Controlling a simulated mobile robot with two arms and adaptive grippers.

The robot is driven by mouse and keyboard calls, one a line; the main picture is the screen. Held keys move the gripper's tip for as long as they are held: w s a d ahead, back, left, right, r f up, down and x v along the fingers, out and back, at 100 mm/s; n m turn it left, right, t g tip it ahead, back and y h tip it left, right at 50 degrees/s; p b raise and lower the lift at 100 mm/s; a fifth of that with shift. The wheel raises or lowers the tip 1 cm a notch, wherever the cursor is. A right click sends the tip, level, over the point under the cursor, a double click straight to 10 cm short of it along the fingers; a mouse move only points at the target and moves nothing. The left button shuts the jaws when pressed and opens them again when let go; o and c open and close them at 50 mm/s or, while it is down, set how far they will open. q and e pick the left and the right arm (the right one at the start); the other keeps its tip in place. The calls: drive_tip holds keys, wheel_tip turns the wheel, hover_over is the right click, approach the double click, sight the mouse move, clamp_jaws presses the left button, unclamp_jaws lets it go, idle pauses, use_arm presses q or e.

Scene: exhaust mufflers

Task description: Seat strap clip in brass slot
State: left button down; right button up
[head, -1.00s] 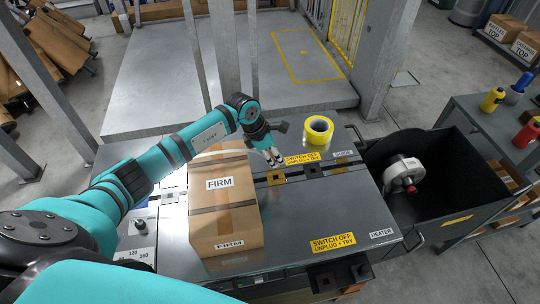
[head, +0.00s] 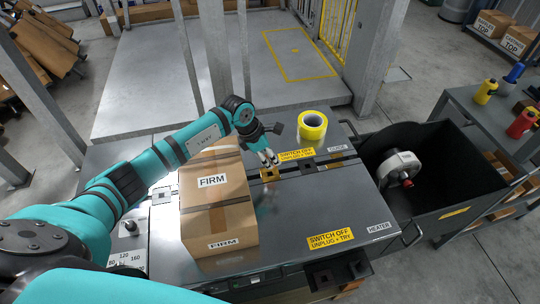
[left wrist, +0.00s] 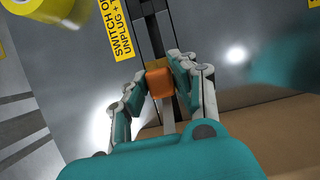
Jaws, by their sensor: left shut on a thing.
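My right gripper is not in view.
A yellow tape roll (head: 312,125) sits behind to the right. A dark block (head: 307,166) lies along the groove. A black bin (head: 440,208) with a reel stands at right.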

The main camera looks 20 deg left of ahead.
use_arm(q)
drive_tip(key=shift+f+b, duration=1.1)
drive_tip(key=shift+f, duration=0.5)
drive_tip(key=shift+b, duration=0.3)
idle(0.8)
drive_tip(key=shift+f+b, duration=0.45)
idle(0.3)
drive_tip(key=c, duration=1)
unclamp_jaws()
drive_tip(key=shift+r, duration=0.1)
drive_tip(key=v, duration=1.2)
